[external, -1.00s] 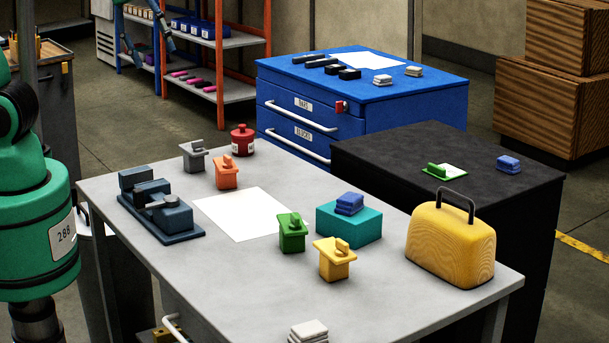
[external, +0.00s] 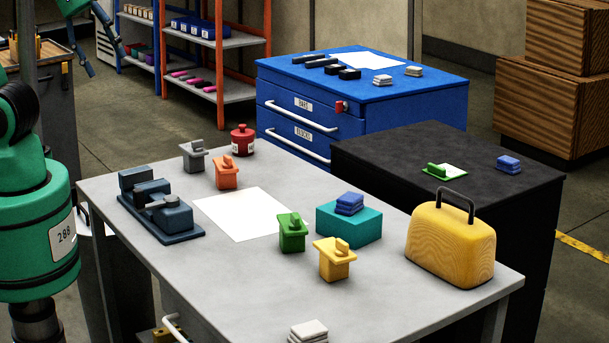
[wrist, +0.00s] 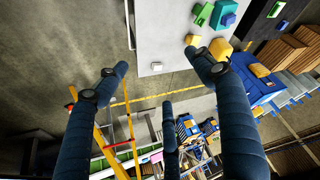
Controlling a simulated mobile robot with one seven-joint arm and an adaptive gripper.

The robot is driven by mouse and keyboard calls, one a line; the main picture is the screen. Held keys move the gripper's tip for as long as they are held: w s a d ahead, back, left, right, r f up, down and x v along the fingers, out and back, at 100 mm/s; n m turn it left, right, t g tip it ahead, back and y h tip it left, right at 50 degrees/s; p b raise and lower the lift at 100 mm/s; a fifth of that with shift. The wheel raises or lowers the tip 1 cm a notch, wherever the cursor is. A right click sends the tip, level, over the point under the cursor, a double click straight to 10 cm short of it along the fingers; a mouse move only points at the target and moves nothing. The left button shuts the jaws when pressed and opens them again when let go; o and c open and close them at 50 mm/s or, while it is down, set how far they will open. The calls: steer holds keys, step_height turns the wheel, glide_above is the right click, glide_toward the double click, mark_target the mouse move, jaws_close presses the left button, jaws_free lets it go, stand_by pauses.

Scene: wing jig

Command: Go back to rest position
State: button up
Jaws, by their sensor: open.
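My gripper (external: 104,60) hangs at the top left of the external view, away from the worktable, with its dark blue fingers spread. In the wrist view my gripper (wrist: 160,76) is open and empty, its fingers wide apart. The light grey worktable (external: 365,295) lies to its right in the external view. On it stand a dark blue fixture (external: 160,212), a white sheet (external: 240,215), and grey (external: 194,156), orange (external: 226,174), green (external: 292,233) and yellow (external: 335,262) blocks. A blue piece (external: 349,204) rests on a teal block (external: 349,228).
A yellow case (external: 451,245) stands at the table's right end and a red canister (external: 242,140) at its back. A blue drawer cabinet (external: 400,117), a black cabinet (external: 430,155) and an orange-framed shelf (external: 265,35) stand beyond. Open floor lies between shelf and table.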

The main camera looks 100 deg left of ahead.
steer(key=shift+f+b, duration=0.85)
steer(key=shift+f, duration=0.2)
stand_by(0.5)
